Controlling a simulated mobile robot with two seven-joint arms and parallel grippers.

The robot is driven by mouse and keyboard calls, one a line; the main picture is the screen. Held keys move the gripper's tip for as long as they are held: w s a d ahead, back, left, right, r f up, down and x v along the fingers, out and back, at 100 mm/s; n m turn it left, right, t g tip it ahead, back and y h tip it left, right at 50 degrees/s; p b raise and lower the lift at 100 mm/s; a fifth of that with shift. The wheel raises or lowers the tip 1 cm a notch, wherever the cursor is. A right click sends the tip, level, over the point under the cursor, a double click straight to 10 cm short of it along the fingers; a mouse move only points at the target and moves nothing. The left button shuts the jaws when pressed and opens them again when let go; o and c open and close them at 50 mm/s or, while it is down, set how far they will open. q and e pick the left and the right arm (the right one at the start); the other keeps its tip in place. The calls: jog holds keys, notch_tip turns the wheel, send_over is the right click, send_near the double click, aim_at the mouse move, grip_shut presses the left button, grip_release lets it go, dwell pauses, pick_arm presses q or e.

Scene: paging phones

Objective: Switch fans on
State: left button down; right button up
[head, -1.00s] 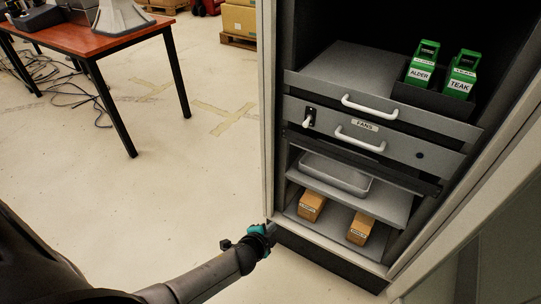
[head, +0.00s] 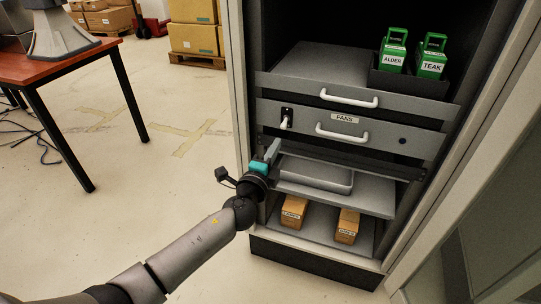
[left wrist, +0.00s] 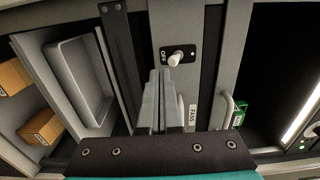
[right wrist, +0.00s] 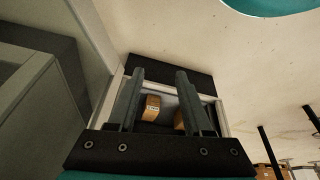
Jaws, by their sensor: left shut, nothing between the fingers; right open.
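The fans panel (head: 365,137) is a grey drawer front in the cabinet, with a FANS label (head: 345,118) and a white handle (head: 342,134). At its left end is a toggle switch (head: 285,120) with a white lever on a black plate. In the left wrist view the switch lever (left wrist: 175,59) sits by the word OFF. My left gripper (head: 271,150) is shut and empty, below the switch and apart from it; its fingers (left wrist: 158,88) point towards the panel. My right gripper (right wrist: 158,88) is open and empty, seen only in the right wrist view.
Above is another drawer with a white handle (head: 349,98), and green blocks marked ALDER (head: 392,58) and TEAK (head: 432,64). Below are a grey tray (head: 316,174) and two cardboard boxes (head: 294,211). The cabinet's left post (head: 236,90) is near my left arm. A red table (head: 60,62) stands left.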

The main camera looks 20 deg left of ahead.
aim_at(284, 124)
pick_arm(q)
jog(key=shift+w+d+b, duration=0.1)
jog(key=shift+w+b, duration=1)
jog(key=shift+w, duration=1.85)
pick_arm(e)
jog(key=shift+t, duration=0.4)
jog(key=shift+w+r, duration=0.15)
jog(key=shift+r, duration=2.35)
